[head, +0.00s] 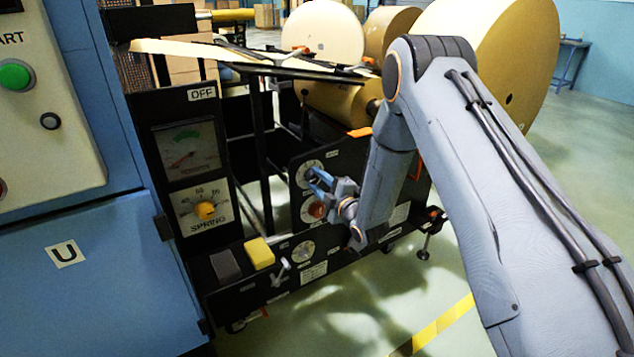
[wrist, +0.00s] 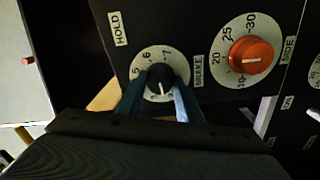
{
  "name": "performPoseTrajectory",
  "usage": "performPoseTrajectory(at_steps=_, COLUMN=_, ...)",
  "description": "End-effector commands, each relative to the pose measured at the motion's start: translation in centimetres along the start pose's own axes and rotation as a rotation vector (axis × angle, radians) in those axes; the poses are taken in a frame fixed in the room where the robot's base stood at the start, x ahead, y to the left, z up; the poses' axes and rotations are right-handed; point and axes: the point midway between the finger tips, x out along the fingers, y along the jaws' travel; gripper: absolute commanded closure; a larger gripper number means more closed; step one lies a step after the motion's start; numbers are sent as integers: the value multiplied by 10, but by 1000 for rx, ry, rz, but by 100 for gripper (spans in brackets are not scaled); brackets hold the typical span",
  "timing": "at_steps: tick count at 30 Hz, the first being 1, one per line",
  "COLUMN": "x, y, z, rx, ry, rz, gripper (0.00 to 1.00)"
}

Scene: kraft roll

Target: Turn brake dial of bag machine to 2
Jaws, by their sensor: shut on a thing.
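The brake dial (wrist: 146,57) is a round white scale plate with a black knob (wrist: 158,73) in its middle, on a black panel. A BRAKE label is beside it. In the head view the dial (head: 308,167) is the upper one on the lower panel, partly behind my fingers. My gripper (wrist: 160,88) is shut on the black knob, one finger on each side; it also shows in the head view (head: 320,180). A white pointer mark on the knob points down in the wrist view. Figures 5, 6 and 7 are readable; my fingers hide part of the scale.
An orange-red knob (wrist: 251,55) on the SIDE dial sits close beside the brake dial. Large paper rolls (head: 500,60) stand behind my arm.

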Motion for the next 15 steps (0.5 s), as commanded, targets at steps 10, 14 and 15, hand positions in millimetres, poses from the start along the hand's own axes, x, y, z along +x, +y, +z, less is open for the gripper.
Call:
performPoseTrajectory(at_steps=10, x=0, y=0, z=0, rx=-206, ry=0, rz=0, gripper=90)
performPoseTrajectory(at_steps=14, x=0, y=0, z=0, rx=-246, ry=0, rz=0, gripper=90)
performPoseTrajectory(at_steps=15, x=0, y=0, z=0, rx=-255, ry=0, rz=0, gripper=90)
